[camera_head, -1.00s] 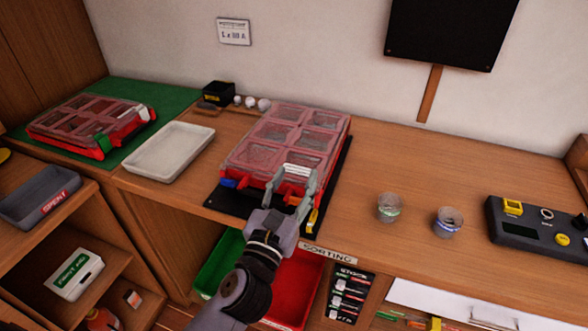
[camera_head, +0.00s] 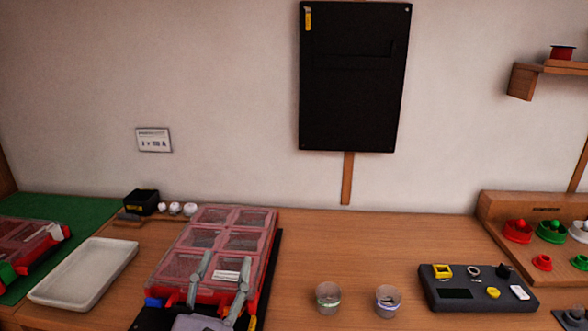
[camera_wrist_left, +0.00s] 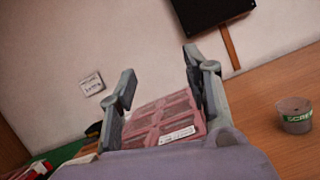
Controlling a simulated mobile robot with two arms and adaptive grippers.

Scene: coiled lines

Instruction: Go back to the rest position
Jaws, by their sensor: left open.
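My left gripper (camera_head: 217,289) is open and empty. In the head view it stands in front of the near end of a red organiser case (camera_head: 217,228) with a clear compartment lid, which looks closed. In the left wrist view my two fingers (camera_wrist_left: 160,90) are spread apart, with the case (camera_wrist_left: 161,116) and its white label beyond them. I cannot tell the exact gap between the fingers and the case. The lower part of the gripper is cut off by the head view's bottom edge. My right gripper is not in view.
A white tray (camera_head: 84,274) and another red case (camera_head: 28,243) on a green mat lie left. Two small cups (camera_head: 328,298) (camera_head: 388,301) and a dark control box (camera_head: 476,287) stand right. A black panel (camera_head: 354,78) hangs on the wall. The bench behind the cups is clear.

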